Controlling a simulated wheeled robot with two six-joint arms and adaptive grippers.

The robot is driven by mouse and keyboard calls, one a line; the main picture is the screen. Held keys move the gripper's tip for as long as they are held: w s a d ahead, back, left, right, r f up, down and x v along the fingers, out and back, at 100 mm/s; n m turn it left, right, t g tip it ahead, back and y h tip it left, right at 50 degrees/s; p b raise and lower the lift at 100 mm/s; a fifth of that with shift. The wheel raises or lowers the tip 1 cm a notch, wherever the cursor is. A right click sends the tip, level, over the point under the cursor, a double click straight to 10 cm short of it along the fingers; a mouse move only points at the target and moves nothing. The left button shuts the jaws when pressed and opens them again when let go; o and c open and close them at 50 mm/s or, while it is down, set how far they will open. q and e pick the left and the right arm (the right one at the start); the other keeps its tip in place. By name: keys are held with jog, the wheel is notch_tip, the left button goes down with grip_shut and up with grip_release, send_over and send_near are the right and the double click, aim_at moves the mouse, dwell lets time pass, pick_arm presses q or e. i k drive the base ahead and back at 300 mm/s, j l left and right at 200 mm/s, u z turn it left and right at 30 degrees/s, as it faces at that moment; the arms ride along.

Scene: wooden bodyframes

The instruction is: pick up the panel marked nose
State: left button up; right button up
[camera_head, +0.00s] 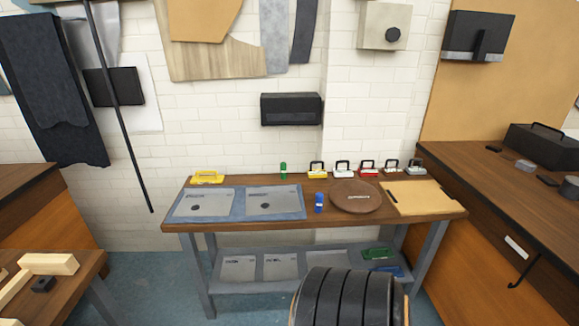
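Two flat grey panels, the left one (204,203) and the right one (271,201), lie on a blue mat (238,207) on the workbench. Each has a dark round spot and small lettering I cannot read. A round brown panel (355,205) with a small pale label lies right of them. More grey panels, such as one (238,268) and another (280,267), lie on the lower shelf, their marks too small to read. I cannot tell which panel is marked nose. Neither of my grippers is in view.
The workbench (330,223) also holds a yellow tool (207,177), green (283,170) and blue (319,202) cylinders, several handled blocks along the back, and a tan board (417,198). A black ribbed drum-like body (345,298) stands before the bench, hiding part of the lower shelf.

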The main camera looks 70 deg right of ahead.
aim_at(263, 200)
jog(key=z, duration=0.4)
jog(key=i+l+z, duration=0.1)
jog(key=z, duration=0.75)
jog(key=i+z, duration=0.1)
jog(key=z, duration=0.35)
